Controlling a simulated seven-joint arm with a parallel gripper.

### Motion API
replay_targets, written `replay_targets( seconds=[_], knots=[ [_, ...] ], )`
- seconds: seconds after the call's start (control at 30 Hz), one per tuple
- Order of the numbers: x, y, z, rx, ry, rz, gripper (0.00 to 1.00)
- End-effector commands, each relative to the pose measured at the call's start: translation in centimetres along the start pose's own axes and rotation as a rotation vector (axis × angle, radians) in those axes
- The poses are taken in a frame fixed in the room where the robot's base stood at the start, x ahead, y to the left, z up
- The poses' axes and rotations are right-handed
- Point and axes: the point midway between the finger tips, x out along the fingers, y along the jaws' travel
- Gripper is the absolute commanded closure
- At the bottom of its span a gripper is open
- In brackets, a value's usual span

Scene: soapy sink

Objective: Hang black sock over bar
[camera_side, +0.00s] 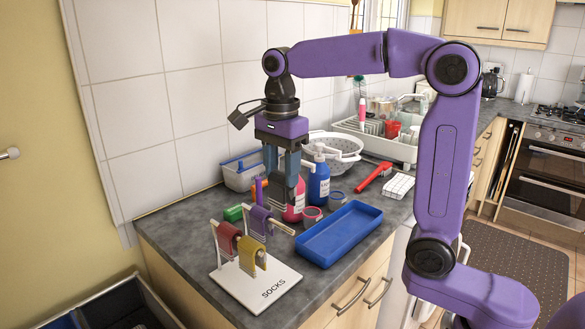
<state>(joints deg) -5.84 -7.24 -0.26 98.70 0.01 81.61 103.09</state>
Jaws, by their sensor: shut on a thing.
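My gripper (282,177) points straight down above the counter, just behind the sock rack. It is shut on the black sock (280,194), which shows as a dark grey shape hanging below the fingers; the fingers partly hide it. The rack has a white base (278,294) marked SOCKS and two raised bars. The near bar carries a red sock (227,240) and a yellow sock (247,254). The far bar (281,227) carries a purple sock (260,222) toward its left, and its right part is bare. The black sock appears above and behind this bare part; contact cannot be told.
A blue tray (363,212) lies right of the rack. A colander (338,147) and dish rack (399,147) stand farther back.

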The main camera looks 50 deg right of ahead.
Motion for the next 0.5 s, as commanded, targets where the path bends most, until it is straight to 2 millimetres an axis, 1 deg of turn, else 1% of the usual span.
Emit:
replay_targets(
  seconds=[0.5],
  knots=[
    [3.4, 0.1, -0.1, 0.0, 0.0, 0.001, 0.81]
  ],
)
